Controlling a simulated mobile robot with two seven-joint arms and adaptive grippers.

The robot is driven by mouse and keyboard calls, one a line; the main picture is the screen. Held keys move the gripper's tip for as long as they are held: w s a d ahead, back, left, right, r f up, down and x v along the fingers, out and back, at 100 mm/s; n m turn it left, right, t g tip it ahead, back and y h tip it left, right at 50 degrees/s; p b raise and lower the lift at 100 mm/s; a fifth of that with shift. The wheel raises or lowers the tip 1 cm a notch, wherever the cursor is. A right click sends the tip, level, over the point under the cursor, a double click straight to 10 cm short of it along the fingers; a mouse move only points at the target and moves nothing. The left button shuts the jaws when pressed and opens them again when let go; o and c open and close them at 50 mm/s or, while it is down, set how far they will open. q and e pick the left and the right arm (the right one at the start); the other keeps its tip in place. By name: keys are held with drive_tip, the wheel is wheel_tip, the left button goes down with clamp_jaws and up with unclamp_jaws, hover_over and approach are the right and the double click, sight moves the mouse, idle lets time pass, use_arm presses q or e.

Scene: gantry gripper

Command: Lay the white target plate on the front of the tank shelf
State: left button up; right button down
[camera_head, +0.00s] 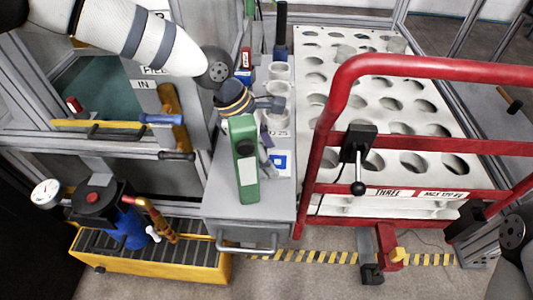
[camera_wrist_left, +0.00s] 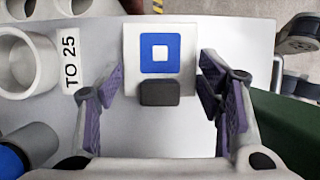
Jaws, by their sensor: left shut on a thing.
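The white target plate (camera_head: 280,164) has a blue square with a white centre. It is over the front part of a grey cabinet top (camera_head: 222,180). It also shows in the left wrist view (camera_wrist_left: 132,60), with a dark block at its near edge. I cannot tell whether the plate touches the surface. A green device (camera_head: 245,190) hides part of the gripper in the head view. My right gripper is out of view.
White cups (camera_head: 279,71) stand behind the plate, beside a "TO 25" label. A red rail (camera_head: 420,65) and a white perforated rack (camera_head: 440,112) stand to the right. A blue pump (camera_head: 125,228) on a yellow tray (camera_head: 190,274) is at lower left.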

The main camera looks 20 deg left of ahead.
use_arm(q)
drive_tip(key=shift+f, duration=0.1)
drive_tip(key=shift+f, duration=0.1)
drive_tip(key=o, duration=1)
drive_tip(key=shift+a+r, duration=0.1)
drive_tip(key=shift+r, duration=0.3)
drive_tip(key=p+v, duration=0.1)
drive_tip(key=v, duration=0.6)
